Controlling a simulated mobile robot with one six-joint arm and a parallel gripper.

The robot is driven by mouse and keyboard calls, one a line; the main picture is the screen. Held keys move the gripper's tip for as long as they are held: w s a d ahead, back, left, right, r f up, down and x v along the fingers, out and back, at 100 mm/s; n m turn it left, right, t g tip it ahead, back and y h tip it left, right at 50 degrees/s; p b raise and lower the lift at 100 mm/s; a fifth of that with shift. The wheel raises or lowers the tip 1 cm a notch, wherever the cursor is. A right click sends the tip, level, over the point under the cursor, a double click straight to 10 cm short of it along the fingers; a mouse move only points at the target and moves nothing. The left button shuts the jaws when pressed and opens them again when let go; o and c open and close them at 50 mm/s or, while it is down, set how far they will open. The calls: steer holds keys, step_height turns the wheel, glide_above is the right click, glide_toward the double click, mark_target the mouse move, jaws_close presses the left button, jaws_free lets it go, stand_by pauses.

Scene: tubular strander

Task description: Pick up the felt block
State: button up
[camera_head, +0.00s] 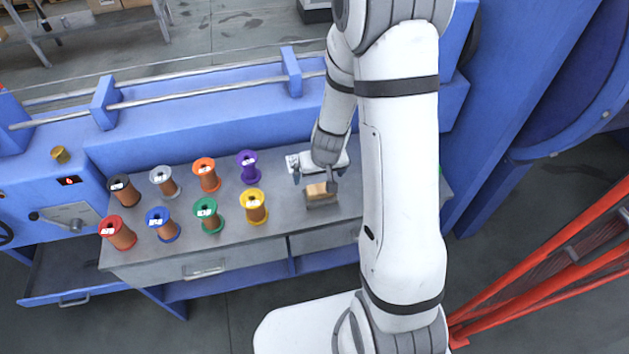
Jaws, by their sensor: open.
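The felt block (320,190) is a small tan block with a greyish lower part. It rests on the grey bench top, right of the yellow spool. My gripper (315,183) is open and points down just above and behind the block. One finger shows to the left of the block and one near its upper right edge. I cannot tell whether the fingers touch it. Nothing is held that I can see.
Several coloured spools stand in two rows on the left of the grey bench (240,244); the yellow spool (254,207) is nearest the block. A blue machine rail (230,95) runs behind. Red bars (560,262) stand at right. Bare bench lies in front of the block.

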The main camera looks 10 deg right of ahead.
mark_target(320, 188)
steer(key=shift+h, duration=0.3)
steer(key=x, duration=0.1)
steer(key=b+x, duration=0.1)
steer(key=x, duration=0.3)
steer(key=shift+s+d+f, duration=0.15)
steer(key=shift+s+d, duration=0.15)
steer(key=shift+d, duration=0.1)
steer(key=b+x, duration=0.5)
steer(key=x, duration=0.1)
steer(key=shift+s, duration=0.15)
steer(key=shift+c, duration=0.2)
steer(key=c, duration=0.8)
step_height(320, 188, up, 10)
steer(key=p, duration=1)
